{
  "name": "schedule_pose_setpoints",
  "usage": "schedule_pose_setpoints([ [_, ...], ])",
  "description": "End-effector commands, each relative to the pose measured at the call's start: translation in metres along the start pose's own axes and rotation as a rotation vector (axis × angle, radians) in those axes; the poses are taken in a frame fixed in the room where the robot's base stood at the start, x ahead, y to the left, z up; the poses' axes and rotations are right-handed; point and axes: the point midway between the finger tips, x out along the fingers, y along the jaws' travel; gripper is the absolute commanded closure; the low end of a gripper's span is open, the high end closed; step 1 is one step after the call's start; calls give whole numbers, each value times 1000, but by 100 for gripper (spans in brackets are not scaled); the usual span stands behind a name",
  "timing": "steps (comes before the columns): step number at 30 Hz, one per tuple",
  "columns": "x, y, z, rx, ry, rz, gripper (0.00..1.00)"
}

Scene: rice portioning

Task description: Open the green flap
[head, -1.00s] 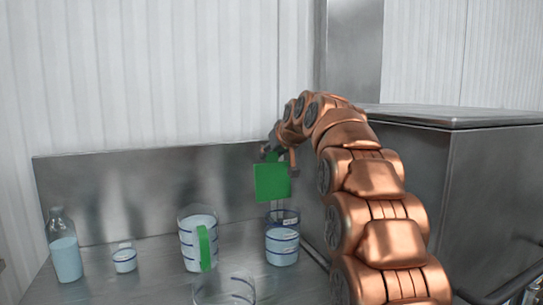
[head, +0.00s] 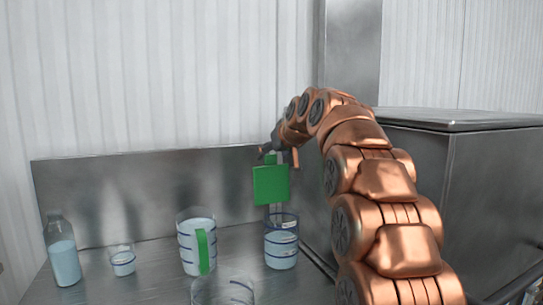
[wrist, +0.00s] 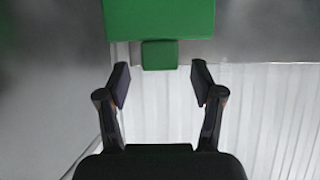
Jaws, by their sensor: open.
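The green flap (head: 271,186) is a flat square panel hanging in front of the steel back panel, above a cup. A small green tab (head: 270,159) sticks up from its top edge. In the wrist view the flap (wrist: 160,18) fills the top middle, and its tab (wrist: 159,55) points down toward my gripper. My gripper (head: 279,156) is at the height of the tab. In the wrist view my gripper (wrist: 160,83) is open, with empty space between its fingers. The tab lies just beyond the fingertips, roughly centred, and is not gripped.
On the steel counter (head: 140,275) stand a bottle (head: 65,262), a small cup (head: 122,262), a jug with a green handle (head: 192,250), a cup below the flap (head: 281,248) and a clear container (head: 222,290) in front. A large steel box (head: 480,180) stands at right.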

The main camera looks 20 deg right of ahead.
Motion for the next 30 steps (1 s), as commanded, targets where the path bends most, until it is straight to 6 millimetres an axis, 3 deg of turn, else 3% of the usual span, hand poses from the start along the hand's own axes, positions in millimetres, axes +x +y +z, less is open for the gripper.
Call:
schedule_pose_setpoints([
  [15,-89,0,-2,0,6,0,33],
  [30,-97,0,-1,0,3,0,33],
])
